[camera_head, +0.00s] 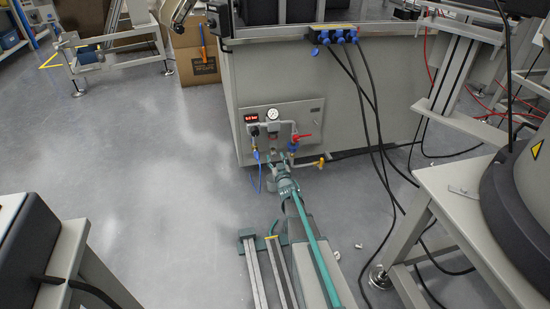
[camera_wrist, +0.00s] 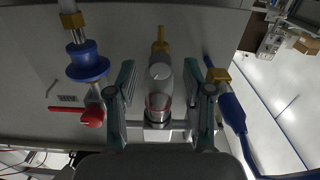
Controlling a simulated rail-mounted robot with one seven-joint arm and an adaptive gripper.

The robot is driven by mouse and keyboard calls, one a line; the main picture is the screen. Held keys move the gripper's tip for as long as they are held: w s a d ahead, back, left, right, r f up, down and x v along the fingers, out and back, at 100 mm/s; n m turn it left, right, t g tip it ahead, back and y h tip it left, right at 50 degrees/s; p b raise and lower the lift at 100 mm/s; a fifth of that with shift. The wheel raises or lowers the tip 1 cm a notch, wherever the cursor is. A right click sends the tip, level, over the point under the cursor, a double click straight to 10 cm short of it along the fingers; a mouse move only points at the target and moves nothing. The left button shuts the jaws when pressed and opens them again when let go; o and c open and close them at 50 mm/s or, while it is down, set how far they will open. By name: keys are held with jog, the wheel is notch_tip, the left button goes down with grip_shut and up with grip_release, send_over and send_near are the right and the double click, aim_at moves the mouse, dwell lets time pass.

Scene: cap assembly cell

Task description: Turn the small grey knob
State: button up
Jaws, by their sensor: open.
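The small grey knob (camera_wrist: 160,72) shows in the middle of the wrist view, on a grey unit with a clear bowl (camera_wrist: 158,103) and a brass fitting (camera_wrist: 160,42). My gripper (camera_wrist: 160,65) is open, with one finger to the left of the knob and one to the right. Gaps show between the fingers and the knob. In the head view my gripper (camera_head: 274,160) is at the lower part of the panel (camera_head: 310,112), and I cannot make out the knob there.
A red lever (camera_wrist: 92,117) and blue fitting (camera_wrist: 87,62) are close to the left finger in the wrist view. A blue connector with hose (camera_wrist: 230,110) is close to the right finger. In the head view, black cables (camera_head: 372,90) hang right of the panel; the floor left (camera_head: 170,190) is clear.

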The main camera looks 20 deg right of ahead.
jog(key=s+a, duration=0.2)
jog(key=s, duration=0.8)
jog(key=shift+s, duration=0.1)
